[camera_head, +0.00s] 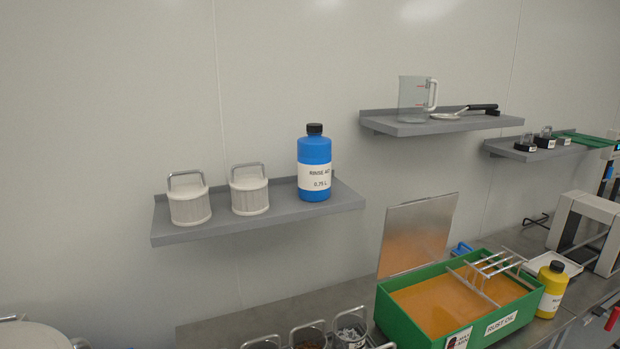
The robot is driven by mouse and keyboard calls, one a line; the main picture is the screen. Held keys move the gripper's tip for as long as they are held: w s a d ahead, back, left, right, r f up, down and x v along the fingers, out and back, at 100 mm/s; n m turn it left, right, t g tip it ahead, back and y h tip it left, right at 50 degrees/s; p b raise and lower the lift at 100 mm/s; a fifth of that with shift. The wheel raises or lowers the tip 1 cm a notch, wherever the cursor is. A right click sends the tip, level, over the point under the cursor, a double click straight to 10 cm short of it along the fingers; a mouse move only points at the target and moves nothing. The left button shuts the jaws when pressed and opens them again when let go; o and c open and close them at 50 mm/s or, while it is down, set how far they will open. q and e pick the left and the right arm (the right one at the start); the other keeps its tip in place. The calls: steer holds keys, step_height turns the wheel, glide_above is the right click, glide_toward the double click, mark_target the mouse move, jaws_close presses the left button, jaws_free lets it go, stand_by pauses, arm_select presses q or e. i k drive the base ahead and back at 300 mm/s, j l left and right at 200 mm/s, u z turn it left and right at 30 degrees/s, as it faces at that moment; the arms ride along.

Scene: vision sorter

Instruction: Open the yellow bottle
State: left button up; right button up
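The yellow bottle (551,291) stands upright on the metal bench at the right, just beside the right end of the green tank. It has a white label and a black cap (556,266), which sits on its top. Neither of my grippers shows in the head view.
The green tank (403,321) labelled RUST OIL holds orange liquid and has a raised lid (417,233). A white-framed device (585,228) stands behind the bottle to the right. Several small containers stand at the front.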

mark_target(555, 282)
steer(key=z, duration=1.4)
steer(key=i+l+z, duration=0.1)
steer(key=z, duration=0.4)
steer(key=i+z, duration=0.2)
steer(key=z, duration=0.25)
steer(key=i, duration=2.15)
steer(key=i+u, duration=0.1)
steer(key=i, duration=0.55)
steer(key=i+l+u, duration=0.1)
steer(key=i, duration=0.5)
steer(key=i+l+u, duration=0.1)
steer(key=i+l, duration=0.15)
steer(key=i, duration=0.35)
steer(key=i+u, duration=0.15)
steer(key=u, duration=2.1)
